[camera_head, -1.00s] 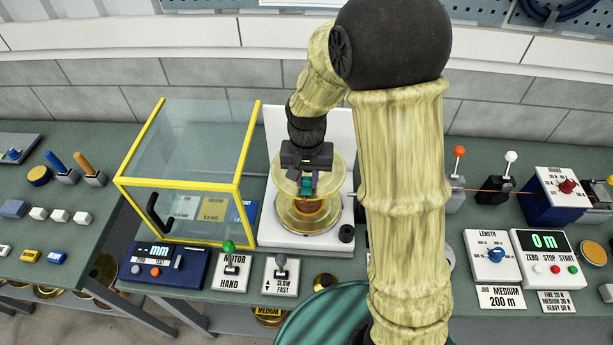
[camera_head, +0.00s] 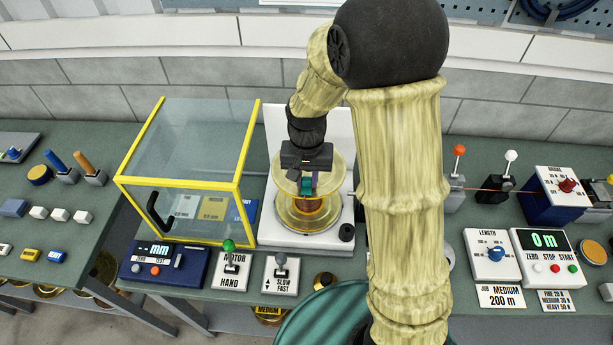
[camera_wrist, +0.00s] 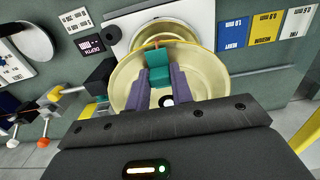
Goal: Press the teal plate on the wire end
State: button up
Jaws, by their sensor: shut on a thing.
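The teal plate (camera_wrist: 158,68) is between the two purple-grey fingertips of my gripper (camera_wrist: 160,82) in the wrist view. My gripper is shut on it. In the head view my gripper (camera_head: 306,181) reaches down at the yellow spool (camera_head: 335,170), and the teal plate (camera_head: 306,186) shows at its tips. The spool's broad flange (camera_wrist: 213,75) lies behind and around the plate in the wrist view. A small orange-brown bit shows at the plate's far edge. I cannot tell whether it is the wire end, or whether the plate touches the spool.
A yellow-framed clear guard box (camera_head: 185,185) stands close left of the spool. A motor/hand switch (camera_head: 231,265) and a slow/fast lever (camera_head: 281,270) are in front. A length dial box (camera_head: 491,255) and a 0 m counter (camera_head: 543,252) stand at the right.

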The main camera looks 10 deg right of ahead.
jog(key=o, duration=1.5)
jog(key=shift+r+p, duration=2.55)
jog(key=shift+r, duration=0.5)
jog(key=shift+c, duration=0.4)
grip_shut()
jog(key=shift+f+b, duration=1.35)
jog(key=shift+f, duration=0.5)
